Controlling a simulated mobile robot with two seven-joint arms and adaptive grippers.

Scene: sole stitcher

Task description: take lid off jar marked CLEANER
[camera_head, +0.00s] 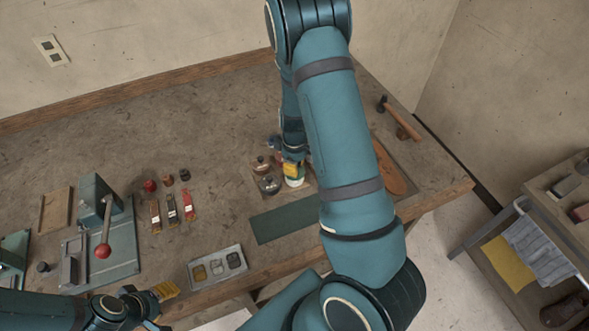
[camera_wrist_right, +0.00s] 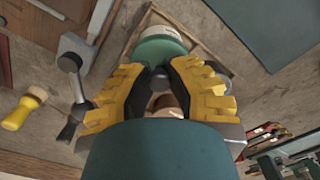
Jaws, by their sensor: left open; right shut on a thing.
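A white and green jar (camera_head: 295,182) stands on the workbench near the middle; it also shows in the right wrist view (camera_wrist_right: 160,45). I cannot read any label on it. My right gripper (camera_head: 291,169) comes down over this jar from above. In the right wrist view its yellow fingers (camera_wrist_right: 163,78) are shut on a small rounded knob, which looks like part of a lid. Whether the lid still touches the jar is hidden. My left gripper (camera_head: 165,292) is open and empty at the bench's front left, far from the jar.
Dark lidded jars (camera_head: 270,185) stand close left of the white and green jar. A green mat (camera_head: 283,221) lies in front. A grey tray (camera_head: 218,266), a press with a red-knobbed lever (camera_head: 103,250) and small tools (camera_head: 172,210) are further left. A hammer (camera_head: 402,122) lies at the right.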

